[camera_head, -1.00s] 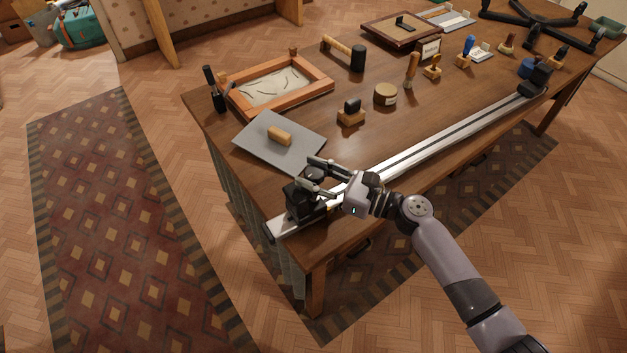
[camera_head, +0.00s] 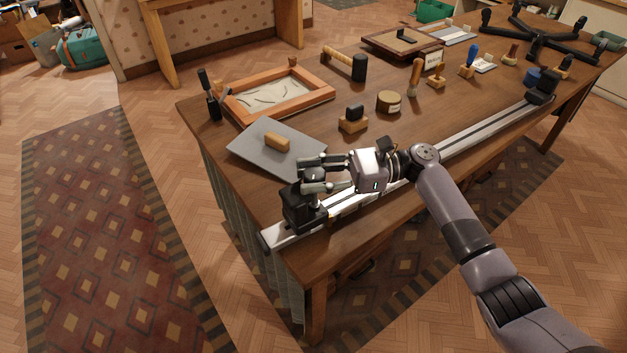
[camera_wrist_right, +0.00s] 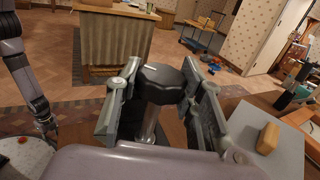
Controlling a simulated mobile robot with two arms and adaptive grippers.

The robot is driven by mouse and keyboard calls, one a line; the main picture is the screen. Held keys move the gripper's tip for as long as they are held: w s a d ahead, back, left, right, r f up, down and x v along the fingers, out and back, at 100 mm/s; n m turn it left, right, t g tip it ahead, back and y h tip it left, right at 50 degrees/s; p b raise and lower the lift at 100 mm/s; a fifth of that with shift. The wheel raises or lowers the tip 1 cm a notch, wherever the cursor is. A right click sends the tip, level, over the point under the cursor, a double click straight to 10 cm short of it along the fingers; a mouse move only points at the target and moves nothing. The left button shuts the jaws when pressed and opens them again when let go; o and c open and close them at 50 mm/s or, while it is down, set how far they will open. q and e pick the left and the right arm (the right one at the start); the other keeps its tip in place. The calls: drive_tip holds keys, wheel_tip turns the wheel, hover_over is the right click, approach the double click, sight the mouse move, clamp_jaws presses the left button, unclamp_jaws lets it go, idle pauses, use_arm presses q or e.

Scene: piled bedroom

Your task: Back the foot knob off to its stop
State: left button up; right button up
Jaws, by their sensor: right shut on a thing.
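The foot knob (camera_wrist_right: 162,83) is dark and faceted, on a pale metal screw. In the wrist view it sits between the two fingers of my right gripper (camera_wrist_right: 160,95). In the head view my right gripper (camera_head: 311,175) is shut on the knob above the black clamp foot (camera_head: 300,207). The foot sits at the near left end of the long silver rail clamp (camera_head: 468,139), which lies along the table's front edge. My left arm's end (camera_wrist_right: 45,121) shows small at the left of the wrist view; its finger state is unclear.
On the wooden table (camera_head: 225,137), a grey plate (camera_head: 250,149) bearing a tan block (camera_head: 277,143) lies close behind the gripper. A wooden frame (camera_head: 325,90), a stamp (camera_head: 352,120) and a round tin (camera_head: 389,101) stand farther back. A black end block (camera_head: 541,88) is at the rail's far end.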

idle(0.4)
drive_tip(key=o, duration=1.2)
drive_tip(key=shift+d, duration=0.2)
drive_tip(key=w+d, duration=0.2)
drive_tip(key=d, duration=0.9)
drive_tip(key=shift+w+d, duration=0.15)
drive_tip(key=shift+d, duration=0.05)
